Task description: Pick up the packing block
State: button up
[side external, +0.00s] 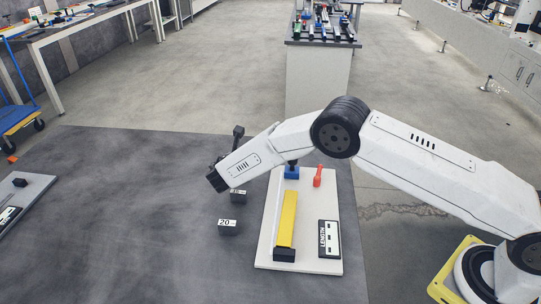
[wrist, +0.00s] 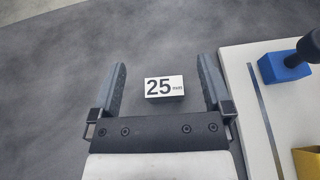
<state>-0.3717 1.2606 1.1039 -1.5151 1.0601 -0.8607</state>
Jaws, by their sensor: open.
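A packing block labelled 25 mm (wrist: 164,87) lies on the dark mat, its white label facing up. In the wrist view it is between the two fingers of my open gripper (wrist: 162,62), with a gap on both sides. In the side external view this block (side external: 238,196) is partly hidden behind my arm. A second dark block labelled 20 (side external: 228,228) stands nearer the camera on the mat. My gripper's fingers are hidden by my arm in the side external view. I cannot tell their height above the block.
Right of the blocks, a white board (side external: 268,235) holds a yellow bar (side external: 286,220), a blue block (side external: 291,173) with a dark knob, a red piece (side external: 317,177) and a black-and-white labelled plate (side external: 329,239). Another tray (side external: 35,190) lies far left. The mat between is clear.

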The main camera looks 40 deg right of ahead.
jog(key=shift+f, duration=0.85)
notch_tip(320, 180, down, 2)
jog(key=shift+x, duration=0.95)
jog(key=shift+w+d+f, duration=0.15)
jog(key=shift+w+d, duration=0.15)
jog(key=shift+d, duration=0.1)
grip_shut()
